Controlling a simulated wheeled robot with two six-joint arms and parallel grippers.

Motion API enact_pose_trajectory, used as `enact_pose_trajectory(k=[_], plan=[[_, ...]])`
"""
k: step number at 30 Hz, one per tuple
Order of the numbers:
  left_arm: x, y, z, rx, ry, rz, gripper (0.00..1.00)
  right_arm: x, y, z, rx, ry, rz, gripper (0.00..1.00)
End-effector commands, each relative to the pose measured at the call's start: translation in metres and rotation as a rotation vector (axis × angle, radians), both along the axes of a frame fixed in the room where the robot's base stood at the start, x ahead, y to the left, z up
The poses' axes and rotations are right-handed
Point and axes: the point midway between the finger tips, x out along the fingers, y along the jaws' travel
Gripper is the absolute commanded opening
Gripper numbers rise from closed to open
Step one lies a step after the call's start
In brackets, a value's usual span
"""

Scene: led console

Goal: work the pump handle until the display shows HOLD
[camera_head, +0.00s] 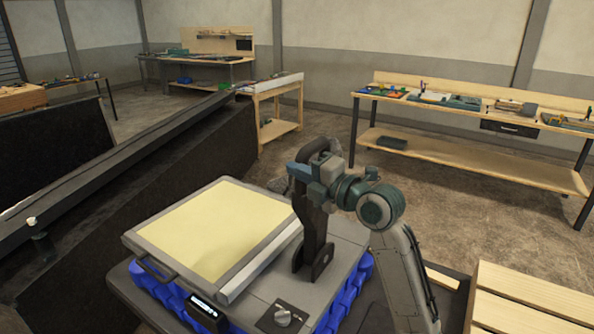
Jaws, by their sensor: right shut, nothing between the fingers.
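The console (262,278) has a grey top on a blue base, with a pale yellow panel (215,228). The dark pump handle (316,230) stands upright at the panel's right side, on a bracket. My right gripper (303,178) is shut and empty at the upper part of the handle and partly hides it; I cannot tell whether they touch. The small display (203,306) on the front edge is lit, but its text is too small to read. My left gripper is not in view.
A knob (283,315) sits on the console's front right. A wooden slatted surface (520,295) lies at the lower right. A long dark sloped rail (120,160) runs along the left. Workbenches with tools (450,150) stand at the back, with open floor before them.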

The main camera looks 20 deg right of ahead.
Motion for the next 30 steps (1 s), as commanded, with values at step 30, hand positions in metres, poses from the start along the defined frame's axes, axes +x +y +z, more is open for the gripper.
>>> enact_pose_trajectory(k=[30], plan=[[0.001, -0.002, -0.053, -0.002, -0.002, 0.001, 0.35, 0.107, -0.138, 0.007, 0.404, 0.315, -0.004, 0.0]])
